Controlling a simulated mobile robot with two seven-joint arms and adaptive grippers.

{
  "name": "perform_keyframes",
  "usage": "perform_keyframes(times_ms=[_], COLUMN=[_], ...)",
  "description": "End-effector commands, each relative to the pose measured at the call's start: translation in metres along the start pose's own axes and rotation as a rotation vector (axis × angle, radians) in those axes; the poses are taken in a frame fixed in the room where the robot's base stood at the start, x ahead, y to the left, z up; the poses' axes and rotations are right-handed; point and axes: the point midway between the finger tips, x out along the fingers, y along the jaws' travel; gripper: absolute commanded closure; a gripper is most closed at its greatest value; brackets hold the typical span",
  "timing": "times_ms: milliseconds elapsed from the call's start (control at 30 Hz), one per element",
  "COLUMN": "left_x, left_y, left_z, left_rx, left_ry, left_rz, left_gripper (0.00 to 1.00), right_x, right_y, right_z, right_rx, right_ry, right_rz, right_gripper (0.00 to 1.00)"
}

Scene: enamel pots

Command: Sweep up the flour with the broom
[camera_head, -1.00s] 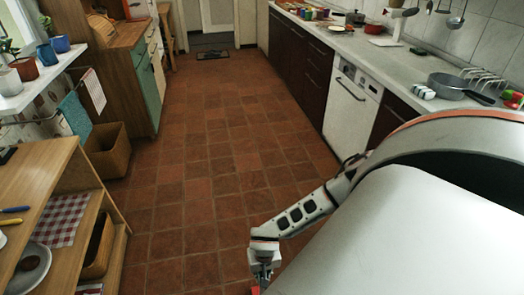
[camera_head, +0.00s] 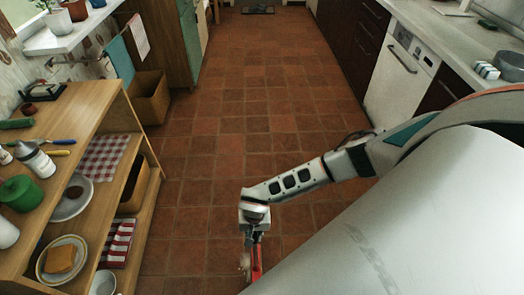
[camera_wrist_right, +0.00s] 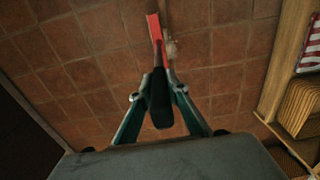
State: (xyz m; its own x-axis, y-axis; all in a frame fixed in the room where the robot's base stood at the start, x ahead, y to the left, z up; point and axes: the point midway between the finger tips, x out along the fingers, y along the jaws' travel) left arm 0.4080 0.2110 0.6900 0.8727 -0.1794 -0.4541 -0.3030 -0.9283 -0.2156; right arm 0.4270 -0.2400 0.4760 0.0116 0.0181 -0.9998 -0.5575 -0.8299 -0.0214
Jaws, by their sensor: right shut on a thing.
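My right gripper (camera_head: 252,238) hangs low over the tiled floor in the lower middle of the head view. In the right wrist view, its two green fingers (camera_wrist_right: 159,82) are closed around the black handle of the broom (camera_wrist_right: 158,104). The broom's red part (camera_wrist_right: 154,28) reaches away toward the floor; a red strip of the broom (camera_head: 257,264) also shows below the gripper in the head view. A small pale patch (camera_wrist_right: 172,48) lies beside the red part; I cannot tell whether it is flour or bristles. My left gripper is out of view.
A wooden shelf unit (camera_head: 140,88) with crockery and cloths stands at the left. A wooden box (camera_head: 151,108) sits on the floor behind it. The white dishwasher (camera_head: 397,82) and dark cabinets line the right. The tiled floor between (camera_head: 240,120) is clear.

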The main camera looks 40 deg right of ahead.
Motion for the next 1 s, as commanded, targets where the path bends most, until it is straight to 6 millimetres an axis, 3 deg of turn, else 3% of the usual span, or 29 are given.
perform_keyframes(times_ms=[700, 1000], left_x=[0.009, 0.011], left_y=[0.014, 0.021], left_z=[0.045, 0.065], left_rx=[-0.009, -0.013], left_ry=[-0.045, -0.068], left_rz=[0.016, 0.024], left_gripper=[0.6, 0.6], right_x=[0.003, 0.002], right_y=[-0.101, -0.136], right_z=[-0.002, -0.002], right_rx=[0.001, 0.001], right_ry=[-0.001, 0.0], right_rz=[0.0, 0.001], right_gripper=[1.0, 1.0])
